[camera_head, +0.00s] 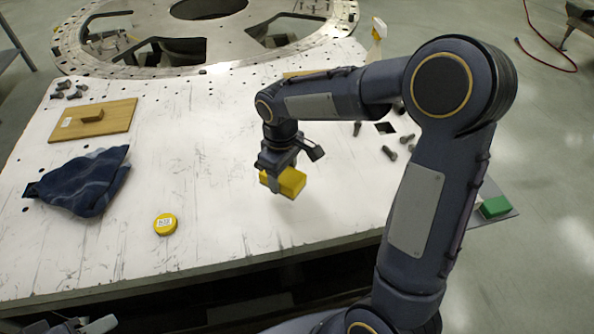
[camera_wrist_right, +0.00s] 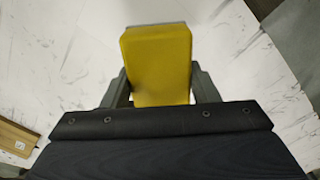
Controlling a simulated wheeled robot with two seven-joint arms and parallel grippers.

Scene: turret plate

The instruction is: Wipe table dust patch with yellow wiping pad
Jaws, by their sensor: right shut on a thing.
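The yellow wiping pad (camera_head: 291,182) is a thick block held over the middle of the white table (camera_head: 220,215). My right gripper (camera_head: 278,178) is shut on it. In the right wrist view the pad (camera_wrist_right: 157,62) sits between the two fingers of the right gripper (camera_wrist_right: 160,85). The pad looks a little above the tabletop, but the exact gap is hard to tell. The tabletop has grey streaks and scuffs; I cannot make out a distinct dust patch. Part of my left gripper (camera_head: 75,326) shows at the bottom left edge, and its jaws cannot be read.
A dark blue cloth (camera_head: 82,182), a round yellow tin (camera_head: 165,224) and a wooden board with a handle (camera_head: 92,122) lie on the left. A large metal ring plate (camera_head: 110,62) covers the back. Several bolts (camera_head: 390,153) lie right of my gripper. A green block (camera_head: 495,207) is far right.

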